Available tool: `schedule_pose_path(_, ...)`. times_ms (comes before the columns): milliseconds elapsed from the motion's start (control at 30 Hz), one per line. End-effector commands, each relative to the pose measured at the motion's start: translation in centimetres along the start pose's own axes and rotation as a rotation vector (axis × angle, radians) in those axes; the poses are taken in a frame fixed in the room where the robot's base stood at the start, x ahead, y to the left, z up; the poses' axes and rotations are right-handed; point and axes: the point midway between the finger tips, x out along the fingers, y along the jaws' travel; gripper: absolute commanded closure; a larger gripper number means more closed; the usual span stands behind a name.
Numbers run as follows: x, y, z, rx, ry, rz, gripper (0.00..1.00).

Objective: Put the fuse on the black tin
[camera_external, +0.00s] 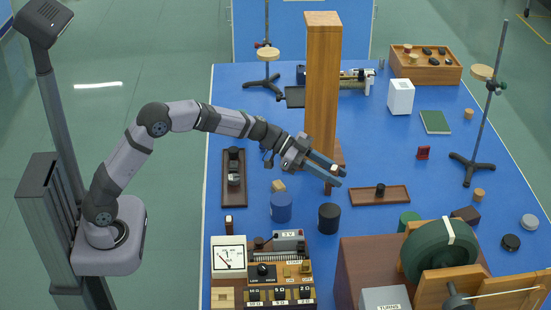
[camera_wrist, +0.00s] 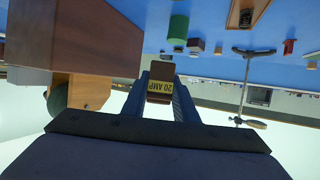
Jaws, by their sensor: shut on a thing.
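The fuse (camera_wrist: 160,87) is a small dark block with a yellow "20 AMP" label, seen between my fingers in the wrist view. It also shows small at the fingertips in the external view (camera_external: 335,170). My gripper (camera_external: 338,175) is shut on the fuse and holds it above the bench. The black tin (camera_external: 329,219) is a dark upright cylinder standing on the blue bench below my gripper, nearer the front. Its top looks bare. I cannot make it out in the wrist view.
A blue tin (camera_external: 281,208) stands left of the black tin. A tall wooden post (camera_external: 321,85) rises behind my gripper. A wooden tray (camera_external: 379,195) lies to the right. A meter panel (camera_external: 229,257) and a large wooden cabinet (camera_external: 360,265) with a green coil (camera_external: 440,252) stand in front.

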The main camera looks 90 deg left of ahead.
Motion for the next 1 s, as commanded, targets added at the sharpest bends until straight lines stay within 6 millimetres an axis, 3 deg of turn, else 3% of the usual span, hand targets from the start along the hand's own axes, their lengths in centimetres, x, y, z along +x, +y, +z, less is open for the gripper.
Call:
schedule_pose_path(267, 0.1, -0.3, 0.5, -0.019, -0.001, -0.043, 0.96)
schedule_pose_path(700, 2.2, -0.2, 5.7, -0.021, -0.002, -0.041, 0.96)
schedule_pose_path(1000, 2.5, -0.2, 6.5, -0.019, -0.001, -0.041, 0.96)
